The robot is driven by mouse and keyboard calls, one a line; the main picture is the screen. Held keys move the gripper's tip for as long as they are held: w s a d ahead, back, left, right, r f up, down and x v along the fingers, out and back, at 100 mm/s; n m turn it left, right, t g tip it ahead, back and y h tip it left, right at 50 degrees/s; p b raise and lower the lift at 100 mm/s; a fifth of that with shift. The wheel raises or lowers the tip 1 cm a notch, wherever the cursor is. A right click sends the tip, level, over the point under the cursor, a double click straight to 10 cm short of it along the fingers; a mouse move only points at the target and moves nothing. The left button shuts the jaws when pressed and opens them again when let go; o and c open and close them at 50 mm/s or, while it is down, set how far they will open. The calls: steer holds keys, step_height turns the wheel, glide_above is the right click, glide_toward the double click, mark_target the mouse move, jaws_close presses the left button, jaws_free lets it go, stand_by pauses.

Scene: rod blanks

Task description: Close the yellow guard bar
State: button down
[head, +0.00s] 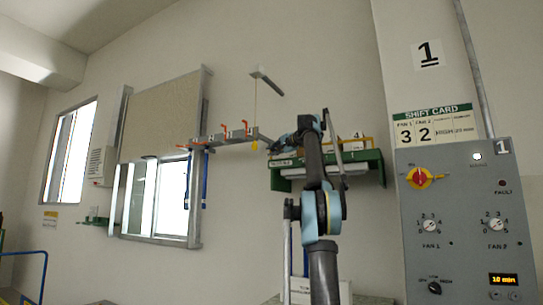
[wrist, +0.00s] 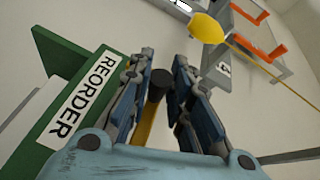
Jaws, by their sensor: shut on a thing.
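The yellow guard bar (head: 353,145) shows in the head view along the green shelf, partly behind my arm. In the wrist view a yellow bar (wrist: 144,125) with a black end knob (wrist: 159,84) lies between my fingers. My gripper (wrist: 166,88) is shut on this bar near its black end. In the head view my gripper (head: 284,143) is at the left end of the green shelf. My arm and fingers hide part of the bar, and I cannot tell its full angle.
The green shelf (head: 376,158) carries a REORDER label (wrist: 85,96), close left of my fingers in the wrist view. A yellow pull (wrist: 207,28) hangs on a cord nearby. A grey rail with orange hooks (head: 226,137) is left. A control panel (head: 465,240) stands right.

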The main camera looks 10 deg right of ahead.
steer(key=shift+w+d+m, duration=0.25)
steer(key=shift+d+m, duration=0.05)
steer(key=shift+m, duration=0.1)
stand_by(0.3)
steer(key=c, duration=1.5)
jaws_free()
steer(key=shift+w+f, duration=0.1)
steer(key=shift+c, duration=0.2)
steer(key=shift+s+d, duration=0.1)
steer(key=shift+s, duration=0.3)
steer(key=v, duration=1.1)
steer(key=shift+r, duration=0.25)
steer(key=shift+d, duration=0.15)
steer(key=shift+c, duration=0.6)
